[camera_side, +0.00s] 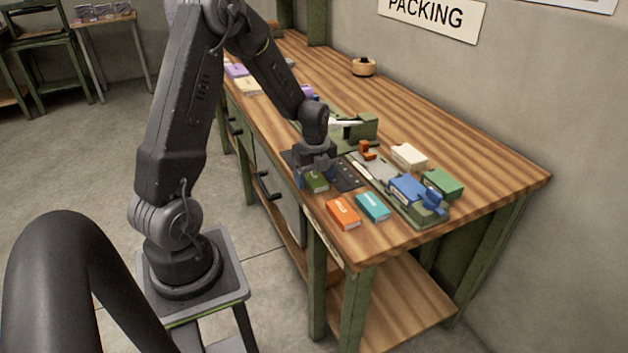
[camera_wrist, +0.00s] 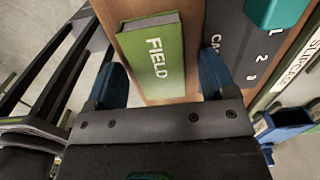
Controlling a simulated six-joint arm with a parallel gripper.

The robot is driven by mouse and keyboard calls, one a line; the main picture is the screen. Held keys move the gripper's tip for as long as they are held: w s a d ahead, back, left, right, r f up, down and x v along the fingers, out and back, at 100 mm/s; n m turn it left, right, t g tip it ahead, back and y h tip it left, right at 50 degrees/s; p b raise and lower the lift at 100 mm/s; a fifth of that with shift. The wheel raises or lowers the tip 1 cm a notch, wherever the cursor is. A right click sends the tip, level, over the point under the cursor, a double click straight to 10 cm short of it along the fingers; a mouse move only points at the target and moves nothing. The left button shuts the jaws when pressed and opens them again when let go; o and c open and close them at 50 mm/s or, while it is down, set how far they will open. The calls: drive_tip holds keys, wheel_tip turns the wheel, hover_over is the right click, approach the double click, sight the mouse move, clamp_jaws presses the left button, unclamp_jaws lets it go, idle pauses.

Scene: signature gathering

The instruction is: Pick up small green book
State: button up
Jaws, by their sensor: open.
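A small green book marked FIELD (camera_wrist: 152,58) lies in the wrist view between the two fingers of my gripper (camera_wrist: 163,80). The fingers are open, one on each side of the book, with gaps visible. In the side view my gripper (camera_side: 317,168) is over the front edge of the bench, and the small green book (camera_side: 317,184) shows just below it. I cannot tell if the fingers touch it. Another green book (camera_side: 442,183) lies farther right, beside a blue one.
An orange book (camera_side: 343,213) and a teal book (camera_side: 372,207) lie to the right of my gripper. A dark numbered board (camera_side: 345,178) is beside it. A cream book (camera_side: 409,156), a blue clamped piece (camera_side: 408,188) and a green fixture (camera_side: 362,127) stand behind. The back of the bench is mostly clear.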

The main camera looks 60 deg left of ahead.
drive_tip(key=c, duration=1)
